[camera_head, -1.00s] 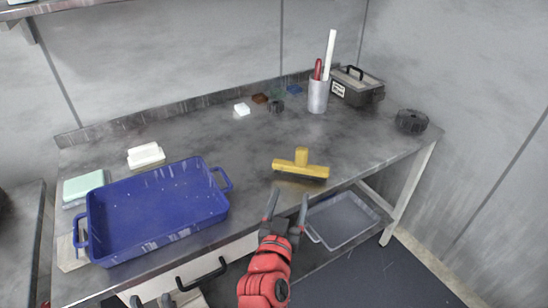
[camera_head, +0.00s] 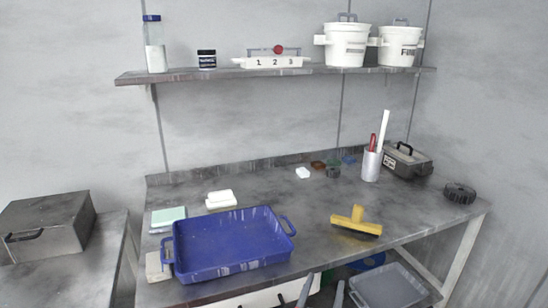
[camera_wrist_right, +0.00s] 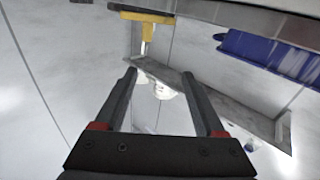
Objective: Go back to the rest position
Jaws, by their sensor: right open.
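My right gripper (camera_head: 322,290) shows at the bottom edge of the head view, only its two finger ends in the picture. In the right wrist view its jaws (camera_wrist_right: 159,76) are spread apart with nothing between them. It is in front of the table's front edge, clear of the table objects. The yellow squeegee-like tool (camera_head: 357,221) lies on the table near that edge, apart from the gripper. It also shows in the right wrist view (camera_wrist_right: 146,18). My left gripper is not in view.
A blue tray (camera_head: 228,267) sits at the front left of the table (camera_head: 270,195). A grey toolbox (camera_head: 408,163), a cup (camera_head: 371,166) and a black knob-like disc (camera_head: 459,193) stand at the right. A shelf (camera_head: 200,76) with white buckets hangs above. A grey bin (camera_head: 388,288) is below.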

